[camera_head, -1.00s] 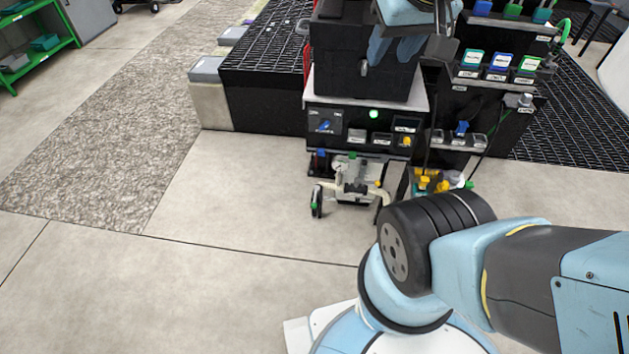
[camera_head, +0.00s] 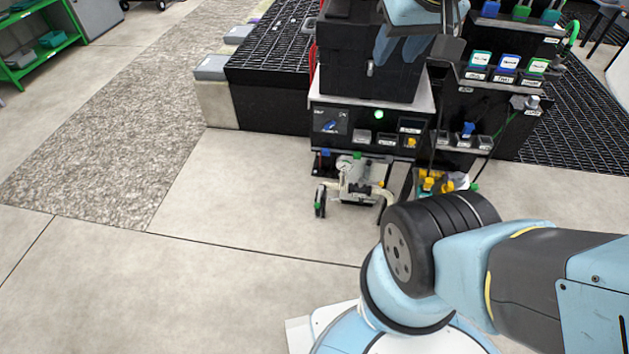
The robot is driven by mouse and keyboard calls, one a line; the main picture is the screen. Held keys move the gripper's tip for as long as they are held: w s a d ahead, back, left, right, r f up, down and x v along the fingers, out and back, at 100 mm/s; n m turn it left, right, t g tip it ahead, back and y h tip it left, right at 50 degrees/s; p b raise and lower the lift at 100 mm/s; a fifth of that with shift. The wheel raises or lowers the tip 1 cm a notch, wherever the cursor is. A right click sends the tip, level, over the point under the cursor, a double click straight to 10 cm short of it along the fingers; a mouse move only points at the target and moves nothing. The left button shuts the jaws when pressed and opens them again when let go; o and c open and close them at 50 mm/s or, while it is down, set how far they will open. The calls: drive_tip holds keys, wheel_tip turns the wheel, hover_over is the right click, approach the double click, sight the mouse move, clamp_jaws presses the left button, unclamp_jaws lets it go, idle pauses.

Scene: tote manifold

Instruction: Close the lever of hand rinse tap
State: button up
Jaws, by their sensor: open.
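I cannot tell which fitting is the hand rinse tap; the labels are too small to read. Candidates are a blue lever (camera_head: 331,126) on the dark front panel, a yellow handle (camera_head: 410,143) to its right, and a blue handle (camera_head: 467,130) on the right-hand rack. My gripper (camera_head: 398,50) is at the top, in front of the black tote (camera_head: 345,72), its blue fingers pointing down. It is open, with nothing seen between the fingers. It is above the panel and apart from these handles.
A low wheeled assembly with a gauge and pipes (camera_head: 357,182) stands below the panel. Yellow fittings (camera_head: 436,183) are to its right. A black grated platform (camera_head: 270,60) is behind on the left. Open floor (camera_head: 210,190) lies front left. A green shelf (camera_head: 40,45) stands far left.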

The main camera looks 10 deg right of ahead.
drive_tip(key=w+f+g, duration=0.1)
drive_tip(key=w, duration=0.8)
drive_tip(key=m+g, duration=0.3)
hover_over(318, 200)
drive_tip(key=a, duration=0.1)
wheel_tip(318, 200, down, 22)
drive_tip(key=w+a+f+m+g+h, duration=0.1)
drive_tip(key=w+f, duration=0.1)
drive_tip(key=f, duration=0.9)
drive_tip(key=w+a+f, duration=0.1)
drive_tip(key=w+f, duration=0.2)
drive_tip(key=f, duration=0.8)
drive_tip(key=shift+g+h, duration=0.5)
drive_tip(key=shift+g, duration=0.2)
drive_tip(key=s+d+f, duration=0.1)
drive_tip(key=f, duration=1.1)
drive_tip(key=s+d+f, duration=0.1)
drive_tip(key=s+f, duration=0.1)
drive_tip(key=f, duration=1)
drive_tip(key=s+f, duration=0.1)
drive_tip(key=f, duration=1.1)
drive_tip(key=shift+s+d+f, duration=0.3)
drive_tip(key=shift+d+f, duration=0.1)
drive_tip(key=c, duration=0.7)
clamp_jaws()
